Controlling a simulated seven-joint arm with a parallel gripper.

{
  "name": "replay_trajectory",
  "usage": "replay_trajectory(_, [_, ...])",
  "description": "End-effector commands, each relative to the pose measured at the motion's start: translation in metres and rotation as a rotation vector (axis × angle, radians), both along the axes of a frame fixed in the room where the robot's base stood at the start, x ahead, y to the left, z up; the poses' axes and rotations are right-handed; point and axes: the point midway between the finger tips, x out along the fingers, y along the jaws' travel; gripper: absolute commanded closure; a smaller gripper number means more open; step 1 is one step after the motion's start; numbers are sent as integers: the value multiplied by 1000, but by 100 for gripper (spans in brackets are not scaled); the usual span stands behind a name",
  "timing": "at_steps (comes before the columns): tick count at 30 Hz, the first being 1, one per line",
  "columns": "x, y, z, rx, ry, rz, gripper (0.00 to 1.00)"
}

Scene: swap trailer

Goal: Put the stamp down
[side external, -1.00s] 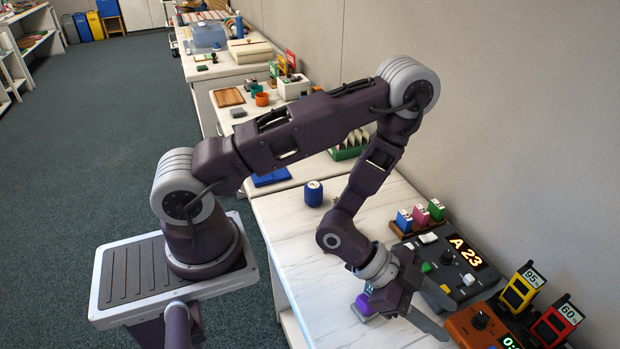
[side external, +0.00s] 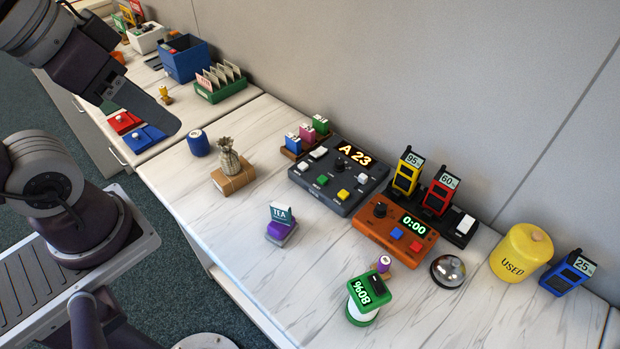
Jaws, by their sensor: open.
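A purple block on a pale grey base (side external: 281,232) stands on the white worktop, with a teal piece marked TEA (side external: 281,213) upright on or just behind it. I cannot tell which part is the stamp.
A wooden rack (side external: 293,154) of coloured blocks, a dark A 23 console (side external: 325,193) and an orange timer (side external: 372,240) line the wall side. The front worktop around the purple block is clear.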

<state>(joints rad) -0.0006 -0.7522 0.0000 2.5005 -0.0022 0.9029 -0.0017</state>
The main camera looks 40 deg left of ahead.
Motion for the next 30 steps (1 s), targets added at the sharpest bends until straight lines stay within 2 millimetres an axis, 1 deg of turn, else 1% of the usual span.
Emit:
replay_trajectory(5, [0, 0, 0, 2, 0, -1, 52])
replay_trajectory(7, [5, -1, 2, 12, 6, -25, 52])
replay_trajectory(8, [10, -2, 4, 24, 16, -53, 52])
replay_trajectory(11, [46, -15, 11, 107, 70, -254, 52])
replay_trajectory(12, [68, -25, 11, 152, 96, -373, 52])
replay_trajectory(13, [85, -34, 10, 187, 115, -470, 52])
replay_trajectory(14, [102, -44, 6, 220, 135, -566, 52])
replay_trajectory(15, [124, -60, -2, 262, 157, -696, 52])
replay_trajectory(16, [139, -73, -10, 291, 172, -793, 52])
replay_trajectory(17, [154, -87, -20, 319, 187, -891, 52])
replay_trajectory(18, [172, -107, -37, 353, 206, -1023, 52])
replay_trajectory(20, [195, -139, -68, 400, 230, -1220, 52])
replay_trajectory(21, [206, -162, -93, 426, 245, -1351, 52])
replay_trajectory(22, [212, -178, -112, 443, 253, -1447, 52])
replay_trajectory(23, [216, -194, -133, 459, 261, -1540, 52])
replay_trajectory(24, [220, -213, -159, 477, 267, -1654, 52])
replay_trajectory(27, [218, -249, -217, 506, 278, -1882, 52])
replay_trajectory(30, [213, -269, -254, 520, 278, -2019, 52])
